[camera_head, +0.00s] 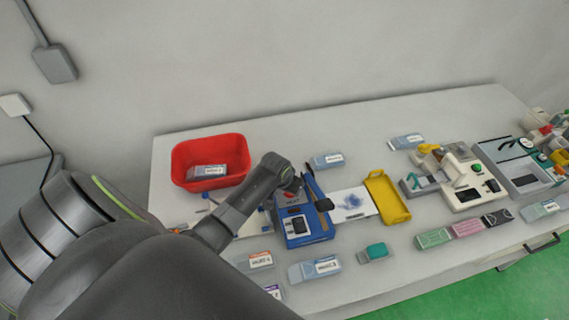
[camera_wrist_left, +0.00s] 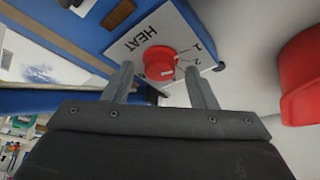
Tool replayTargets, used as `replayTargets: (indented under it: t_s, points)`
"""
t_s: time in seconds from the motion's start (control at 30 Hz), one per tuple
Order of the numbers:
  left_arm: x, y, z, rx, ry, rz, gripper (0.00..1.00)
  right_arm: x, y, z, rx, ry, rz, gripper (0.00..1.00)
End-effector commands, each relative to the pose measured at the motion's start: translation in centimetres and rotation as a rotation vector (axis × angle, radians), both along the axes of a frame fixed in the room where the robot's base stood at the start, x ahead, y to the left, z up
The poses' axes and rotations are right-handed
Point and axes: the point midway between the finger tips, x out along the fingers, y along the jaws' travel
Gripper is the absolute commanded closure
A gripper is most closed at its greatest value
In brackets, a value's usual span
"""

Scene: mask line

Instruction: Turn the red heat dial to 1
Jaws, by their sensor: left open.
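The red heat dial (camera_wrist_left: 160,61) sits on a white panel (camera_wrist_left: 168,25) marked HEAT, with the numbers 1 and 2 beside it. The dial has a small pale mark on its side. My left gripper (camera_wrist_left: 161,74) is open, with one finger on each side of the dial's near part; I cannot tell whether they touch it. In the head view the panel belongs to the blue machine (camera_head: 303,239) on the table. My left wrist is over the machine's back left corner and hides most of the dial and fingers. My right gripper is not in view.
A red bin (camera_head: 181,158) with a labelled pack inside stands behind my left arm; its wall also shows at the right of the wrist view (camera_wrist_left: 302,75). A yellow tray (camera_head: 388,203) and a white machine (camera_head: 463,172) stand to the right. Several labelled packs lie in front.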

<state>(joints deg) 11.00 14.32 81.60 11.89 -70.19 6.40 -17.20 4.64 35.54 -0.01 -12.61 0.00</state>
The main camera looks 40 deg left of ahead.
Motion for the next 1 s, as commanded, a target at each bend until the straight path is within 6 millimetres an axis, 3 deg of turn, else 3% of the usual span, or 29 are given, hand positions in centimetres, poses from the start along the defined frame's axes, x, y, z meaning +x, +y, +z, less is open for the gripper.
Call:
replayTargets:
  t_s: [0.27,1.0]
  points:
    - [-1.2,-0.1,2.9,0.002,-0.004,-0.001,0.48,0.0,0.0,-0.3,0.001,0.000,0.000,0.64]
    - [-5.8,-0.5,14.2,0.001,-0.006,-0.002,0.48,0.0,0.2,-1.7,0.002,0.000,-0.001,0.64]
